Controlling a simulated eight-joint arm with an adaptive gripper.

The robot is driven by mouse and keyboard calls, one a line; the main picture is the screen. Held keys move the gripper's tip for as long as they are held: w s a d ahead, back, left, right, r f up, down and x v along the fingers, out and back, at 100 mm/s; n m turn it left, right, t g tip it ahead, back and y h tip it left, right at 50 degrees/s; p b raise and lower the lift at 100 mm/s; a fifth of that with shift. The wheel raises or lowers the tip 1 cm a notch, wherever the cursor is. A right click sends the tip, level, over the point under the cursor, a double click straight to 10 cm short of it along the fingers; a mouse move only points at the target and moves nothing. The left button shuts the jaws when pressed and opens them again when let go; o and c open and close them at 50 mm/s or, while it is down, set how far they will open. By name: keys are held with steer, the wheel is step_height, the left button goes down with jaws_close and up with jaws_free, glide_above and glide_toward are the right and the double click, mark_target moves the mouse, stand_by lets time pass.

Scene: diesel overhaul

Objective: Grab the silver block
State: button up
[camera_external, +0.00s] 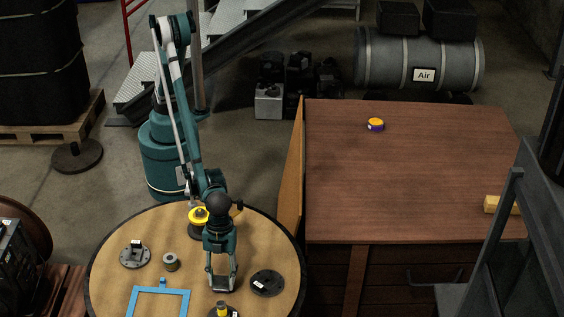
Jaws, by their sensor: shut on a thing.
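My gripper (221,284) points down over the near part of the round table (130,226), right of its middle. Its fingers are closed on a small silver-grey piece, the silver block (221,281), which is partly hidden by the fingers. I cannot tell whether the block is touching the tabletop or held just above it.
Around my gripper on the round table are a dark disc (267,283), a grey flanged part (135,256), a small spool (171,262), a blue frame (158,291) and a yellow-topped part (199,216). A wooden bench (410,180) stands to the right.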

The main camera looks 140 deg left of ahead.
mark_target(222, 282)
steer(key=shift+r, duration=0.1)
step_height(222, 282, up, 10)
steer(key=p, duration=0.2)
stand_by(0.6)
